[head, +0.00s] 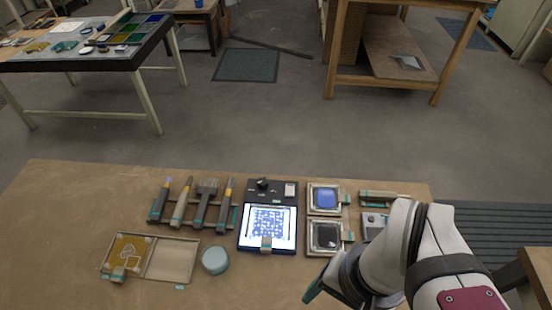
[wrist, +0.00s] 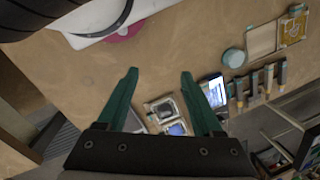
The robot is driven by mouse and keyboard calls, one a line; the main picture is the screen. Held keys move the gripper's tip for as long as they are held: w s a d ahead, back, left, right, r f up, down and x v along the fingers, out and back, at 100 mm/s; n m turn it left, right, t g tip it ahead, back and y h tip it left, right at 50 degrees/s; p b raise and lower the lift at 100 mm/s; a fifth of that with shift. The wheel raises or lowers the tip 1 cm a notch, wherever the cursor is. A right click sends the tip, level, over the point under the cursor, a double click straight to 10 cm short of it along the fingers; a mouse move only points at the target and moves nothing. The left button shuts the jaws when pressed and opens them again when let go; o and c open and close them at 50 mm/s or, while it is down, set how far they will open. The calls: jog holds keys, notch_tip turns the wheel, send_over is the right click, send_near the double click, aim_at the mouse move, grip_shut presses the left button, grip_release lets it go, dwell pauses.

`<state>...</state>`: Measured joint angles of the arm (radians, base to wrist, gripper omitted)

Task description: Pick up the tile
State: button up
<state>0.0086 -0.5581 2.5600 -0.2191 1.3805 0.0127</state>
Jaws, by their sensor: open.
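An amber square tile (head: 128,250) with a white line drawing lies in the left half of a shallow two-part tray (head: 172,260), with a teal clip-like piece at its front edge. The tile also shows in the wrist view (wrist: 294,27), at the top right. A lit panel (head: 283,238) with a blue dotted pattern stands near the middle of the table, with a teal-ended piece at its front edge. My gripper (wrist: 159,72) is open and empty, with two teal fingers apart. It is at the table's front right, well away from the tile. In the head view its fingers are mostly hidden.
A round teal container (head: 215,260) stands between tray and panel. Behind it is a rack of brushes and tools (head: 192,203). Two framed trays, blue (head: 325,198) and dark (head: 325,237), stand right of the panel. The table's front left (head: 50,230) is clear.

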jog(key=w+a+n+h, duration=0.1)
jog(key=w+a+n, duration=0.25)
jog(key=w, duration=0.55)
jog(key=n, duration=0.2)
send_over(266, 249)
notch_tip(266, 249, down, 4)
jog(key=shift+h, duration=0.4)
notch_tip(266, 249, down, 15)
jog(key=shift+f, duration=0.1)
grip_shut()
